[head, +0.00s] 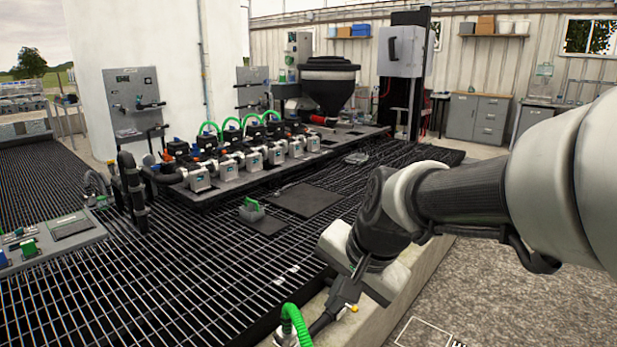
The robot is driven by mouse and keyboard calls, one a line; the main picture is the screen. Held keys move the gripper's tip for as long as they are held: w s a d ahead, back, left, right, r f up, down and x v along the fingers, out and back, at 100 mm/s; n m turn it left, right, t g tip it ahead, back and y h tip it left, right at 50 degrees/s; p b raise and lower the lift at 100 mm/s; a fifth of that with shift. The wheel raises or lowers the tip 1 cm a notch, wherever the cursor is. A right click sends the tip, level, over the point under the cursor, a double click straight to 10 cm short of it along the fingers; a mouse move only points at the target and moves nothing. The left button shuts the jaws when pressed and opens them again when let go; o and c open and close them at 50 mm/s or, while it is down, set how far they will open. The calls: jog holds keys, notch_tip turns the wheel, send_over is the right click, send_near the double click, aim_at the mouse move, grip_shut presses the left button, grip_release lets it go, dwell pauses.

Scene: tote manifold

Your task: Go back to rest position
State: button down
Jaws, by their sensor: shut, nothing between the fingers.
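My arm reaches in from the right, and my gripper (341,297) hangs at its end, pointing down over the near edge of the black grating. Its slim dark fingers look shut and hold nothing that I can make out. I cannot tell whether the fingers touch the fitting. A small yellow part shows beside them.
The black grating (120,270) carries a manifold of grey pumps (225,165) with green hoses, a black hopper (328,85) and a small green-handled item (251,210). A concrete ledge (420,285) borders it. Gravel floor (500,290) lies open at right.

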jog(key=s+d+r+n+t+h, duration=0.1)
jog(key=s+d+r+n+h, duration=0.2)
jog(key=s+d+n, duration=0.75)
notch_tip(320, 180, up, 21)
jog(key=s+a+m+p, duration=0.1)
jog(key=s+m+p, duration=0.1)
jog(key=p, duration=1.9)
jog(key=shift+s+a+r+m, duration=0.2)
jog(key=shift+s+m, duration=0.1)
jog(key=shift+m, duration=0.35)
jog(key=shift+d, duration=0.15)
